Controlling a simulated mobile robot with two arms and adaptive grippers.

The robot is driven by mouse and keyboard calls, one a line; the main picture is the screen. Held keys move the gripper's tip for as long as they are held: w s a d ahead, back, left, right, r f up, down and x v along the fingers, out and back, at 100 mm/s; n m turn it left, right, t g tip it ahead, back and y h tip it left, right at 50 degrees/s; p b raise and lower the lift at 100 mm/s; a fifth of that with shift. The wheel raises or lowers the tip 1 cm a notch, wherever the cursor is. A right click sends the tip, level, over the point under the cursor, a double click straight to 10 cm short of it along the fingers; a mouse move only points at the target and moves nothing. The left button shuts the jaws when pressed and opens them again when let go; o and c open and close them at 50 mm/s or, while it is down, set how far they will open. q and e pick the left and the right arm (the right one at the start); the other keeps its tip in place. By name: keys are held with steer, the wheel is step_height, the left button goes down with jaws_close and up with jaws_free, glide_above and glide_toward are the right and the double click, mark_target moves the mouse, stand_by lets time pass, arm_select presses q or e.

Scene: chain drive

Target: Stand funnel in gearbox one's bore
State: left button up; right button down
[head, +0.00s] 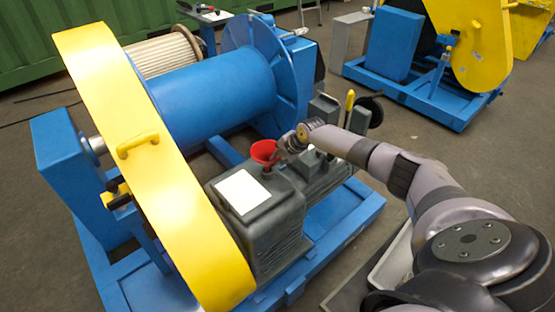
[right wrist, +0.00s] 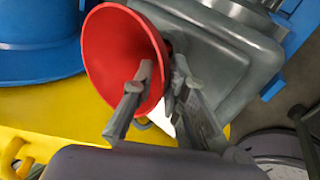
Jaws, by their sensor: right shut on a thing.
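A red funnel (head: 264,152) is at the top of the dark grey gearbox (head: 268,224), mouth up in the head view. It also shows in the right wrist view (right wrist: 112,50), its wide mouth facing the camera. My right gripper (head: 284,150) is shut on the funnel's rim and wall; in the right wrist view (right wrist: 160,80) one finger lies inside the cone and the other outside. My left gripper is not in view.
A yellow guard (head: 150,180) arches left of the gearbox. A blue drum (head: 215,95) stands behind it. A white sheet (head: 242,191) lies on the gearbox top. A yellow-handled tool (head: 349,105) stands right of my gripper. A second blue and yellow machine (head: 480,50) is at the back right.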

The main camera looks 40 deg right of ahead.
steer(key=shift+f+b, duration=0.3)
steer(key=shift+b, duration=0.05)
steer(key=c, duration=1.5)
jaws_free()
steer(key=shift+r, duration=0.15)
steer(key=p+v, duration=0.8)
steer(key=shift+s+f, duration=0.1)
steer(key=shift+f, duration=0.1)
